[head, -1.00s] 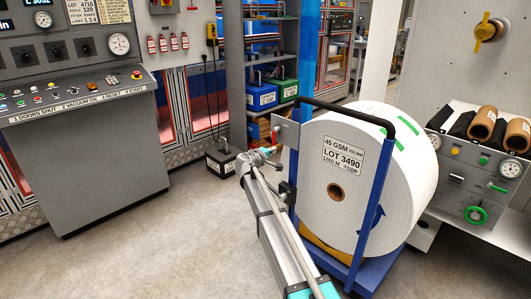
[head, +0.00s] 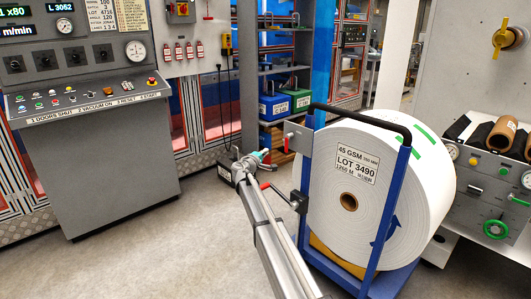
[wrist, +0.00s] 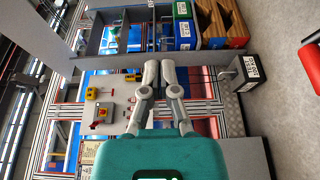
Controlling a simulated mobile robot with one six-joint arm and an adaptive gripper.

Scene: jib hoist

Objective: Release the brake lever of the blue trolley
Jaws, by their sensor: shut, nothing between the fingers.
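The blue trolley (head: 392,215) stands right of centre in the head view and carries a big white roll (head: 400,180). A lever with a red grip (head: 267,185) sticks out to the left from a dark block (head: 298,202) on the trolley's left post. A red grip (wrist: 312,64) also shows at the right edge of the wrist view. My gripper (head: 262,154) is left of the trolley, above and slightly left of the lever, and apart from it. In the wrist view its two fingers (wrist: 158,74) are together and empty.
A control console (head: 95,165) stands at the left. Behind are shelves with blue and green boxes (head: 272,107) and a dark block on the floor (wrist: 240,75). A grey machine with a green handwheel (head: 496,229) stands at the right. The floor (head: 150,255) in front is clear.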

